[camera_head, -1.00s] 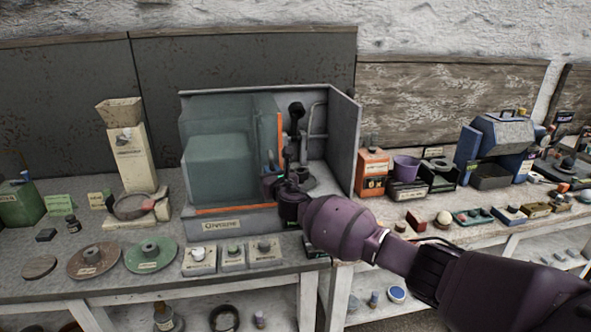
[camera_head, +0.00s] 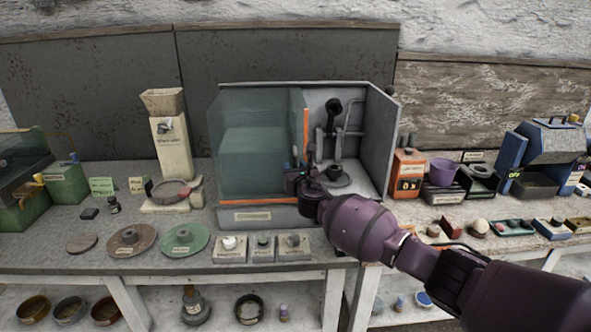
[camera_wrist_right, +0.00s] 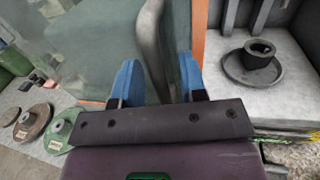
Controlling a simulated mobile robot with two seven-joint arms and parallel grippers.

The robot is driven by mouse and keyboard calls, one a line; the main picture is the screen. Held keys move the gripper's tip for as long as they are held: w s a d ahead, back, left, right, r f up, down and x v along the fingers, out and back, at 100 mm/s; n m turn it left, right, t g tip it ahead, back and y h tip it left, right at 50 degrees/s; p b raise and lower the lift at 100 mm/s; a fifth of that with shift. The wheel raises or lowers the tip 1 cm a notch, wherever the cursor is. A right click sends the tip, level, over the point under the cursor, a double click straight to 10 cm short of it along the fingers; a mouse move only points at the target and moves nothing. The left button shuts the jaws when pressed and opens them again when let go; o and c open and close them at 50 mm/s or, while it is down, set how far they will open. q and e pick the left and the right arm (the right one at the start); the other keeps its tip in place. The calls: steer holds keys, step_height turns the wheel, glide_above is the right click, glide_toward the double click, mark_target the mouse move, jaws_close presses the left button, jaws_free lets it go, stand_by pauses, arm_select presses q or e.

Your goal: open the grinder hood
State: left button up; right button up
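The grinder hood (camera_head: 250,140) is a clear, greenish glass cover with an orange edge strip (camera_head: 306,130). It covers the left part of a grey cabinet. The cabinet's right part is uncovered and shows a dark spindle and a round plate (camera_head: 350,177). My right gripper (camera_head: 293,175) is at the hood's front, close to the orange strip. In the right wrist view its blue fingertips (camera_wrist_right: 160,82) are apart, with a grey upright handle (camera_wrist_right: 152,45) between them. Small gaps seem to show beside the handle. My left gripper is not in view.
Three small labelled blocks (camera_head: 262,248) and a green disc (camera_head: 184,240) lie before the cabinet. A cream funnel machine (camera_head: 172,150) stands left. An orange box (camera_head: 408,175) and purple cup (camera_head: 442,172) stand right. My right arm crosses the table's right front.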

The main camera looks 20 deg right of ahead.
steer(key=shift+s, duration=0.1)
steer(key=s+p, duration=0.1)
steer(key=s, duration=0.9)
steer(key=shift+s+a, duration=0.2)
steer(key=shift+s, duration=0.15)
stand_by(0.3)
steer(key=s+a+r+m+y, duration=0.15)
steer(key=a+m+y, duration=0.3)
steer(key=m, duration=0.75)
steer(key=s+f+m+g, duration=0.2)
steer(key=s+f+m, duration=0.5)
steer(key=s+m, duration=0.3)
steer(key=s+d+f+m+g+h, duration=0.1)
steer(key=s+d+f+m, duration=0.2)
steer(key=s+f, duration=0.3)
steer(key=s+d+f+m+g+h, duration=0.1)
steer(key=s+f+m, duration=0.4)
steer(key=s, duration=0.6)
steer(key=s+d+f+m+g+h, duration=0.2)
steer(key=s+d+f+m, duration=0.2)
steer(key=s+f, duration=0.5)
steer(key=shift+s+d+m, duration=0.3)
steer(key=shift+d, duration=0.25)
